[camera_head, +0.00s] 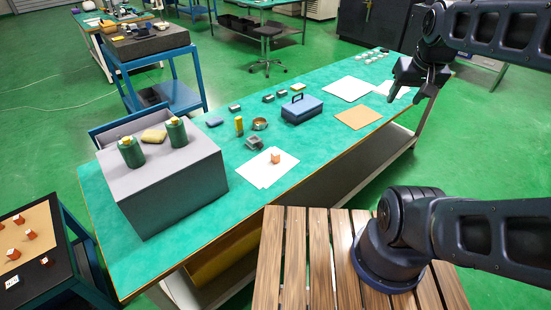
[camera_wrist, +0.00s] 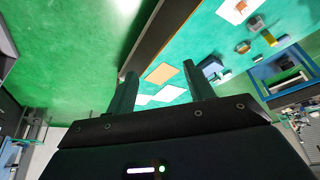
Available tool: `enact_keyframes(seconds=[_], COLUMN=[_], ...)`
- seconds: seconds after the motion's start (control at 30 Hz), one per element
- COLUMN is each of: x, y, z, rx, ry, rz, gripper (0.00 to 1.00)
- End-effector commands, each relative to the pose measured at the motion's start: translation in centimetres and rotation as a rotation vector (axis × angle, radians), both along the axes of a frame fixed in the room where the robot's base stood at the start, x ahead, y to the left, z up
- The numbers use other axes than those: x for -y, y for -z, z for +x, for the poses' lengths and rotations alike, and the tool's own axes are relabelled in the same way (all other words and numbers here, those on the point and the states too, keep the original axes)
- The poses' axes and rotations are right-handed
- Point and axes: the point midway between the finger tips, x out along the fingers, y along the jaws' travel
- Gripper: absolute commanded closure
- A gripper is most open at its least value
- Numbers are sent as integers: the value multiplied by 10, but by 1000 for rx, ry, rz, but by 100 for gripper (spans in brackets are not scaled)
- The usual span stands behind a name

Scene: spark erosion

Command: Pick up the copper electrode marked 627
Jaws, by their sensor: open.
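A small copper-coloured block (camera_head: 275,158) sits on white paper (camera_head: 262,173) on the green bench. Several more copper-coloured blocks (camera_head: 30,233) stand on a tan-topped dark table (camera_head: 50,284) at the far left, some with white labels. The markings are too small to read, so I cannot tell which is 627. My gripper (camera_head: 416,80) is open and empty above the bench's far right part, well away from all the blocks. In the wrist view, its two fingers (camera_wrist: 162,88) are apart with nothing between them.
A large grey block (camera_head: 168,187) with two green bottles (camera_head: 176,132) stands at the bench's left. A blue toolbox (camera_head: 302,108), a yellow cylinder (camera_head: 239,125) and small grey parts stand mid-bench. A tan sheet (camera_head: 359,117) and white sheets (camera_head: 349,88) lie flat toward the right.

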Motion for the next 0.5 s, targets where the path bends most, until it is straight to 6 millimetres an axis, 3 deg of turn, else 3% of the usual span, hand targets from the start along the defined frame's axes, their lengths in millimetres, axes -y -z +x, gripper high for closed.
enact_keyframes(seconds=[0.23, 0.5], x=[-5, -28], y=[2, 14], z=[12, 60], rx=[-21, -102], ry=[-54, -300], rz=[-31, -169], gripper=[47, 47])
